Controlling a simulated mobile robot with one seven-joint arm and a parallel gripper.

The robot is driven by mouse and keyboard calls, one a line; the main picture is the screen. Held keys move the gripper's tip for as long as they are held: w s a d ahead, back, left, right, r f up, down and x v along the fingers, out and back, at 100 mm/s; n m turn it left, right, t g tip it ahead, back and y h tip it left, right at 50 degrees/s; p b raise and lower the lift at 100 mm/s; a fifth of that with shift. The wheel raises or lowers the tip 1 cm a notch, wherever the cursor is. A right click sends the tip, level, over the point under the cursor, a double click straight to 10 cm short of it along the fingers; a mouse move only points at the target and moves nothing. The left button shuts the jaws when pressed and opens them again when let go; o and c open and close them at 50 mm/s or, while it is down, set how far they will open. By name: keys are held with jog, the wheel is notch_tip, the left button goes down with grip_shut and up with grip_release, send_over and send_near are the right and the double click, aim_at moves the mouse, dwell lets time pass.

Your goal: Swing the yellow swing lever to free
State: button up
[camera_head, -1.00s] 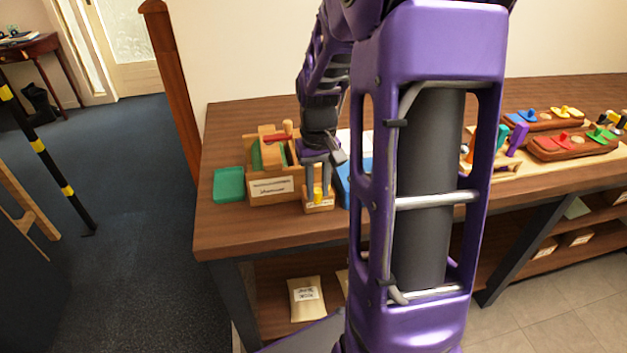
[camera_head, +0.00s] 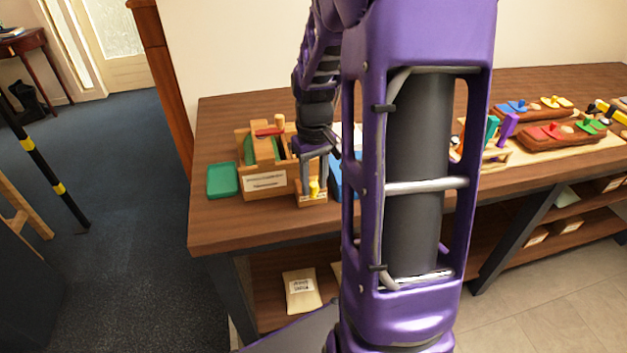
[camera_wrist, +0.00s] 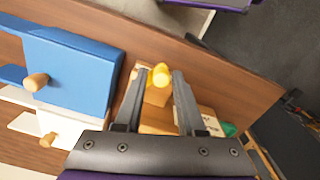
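The yellow swing lever (camera_head: 314,187) stands on a small wooden block (camera_head: 312,200) near the table's front edge. It also shows in the wrist view (camera_wrist: 159,75), its rounded yellow end near the fingertips. My gripper (camera_head: 313,181) reaches down over the block. In the wrist view my gripper (camera_wrist: 159,72) is open, with one finger on each side of the lever and narrow gaps visible. I cannot tell whether either finger touches it. The lever's lower part is partly hidden.
A wooden box with a label (camera_head: 265,181) stands left of the block, with a green tray (camera_head: 222,180) beyond it. A blue box (camera_wrist: 75,70) stands close on the other side. Coloured levers on brown bases (camera_head: 565,132) are far right. My arm hides the table's middle.

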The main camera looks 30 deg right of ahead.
aim_at(313, 184)
notch_tip(313, 184, up, 18)
jog(key=p, duration=0.2)
jog(key=shift+f, duration=0.25)
jog(key=shift+a+f, duration=0.1)
dwell(0.5)
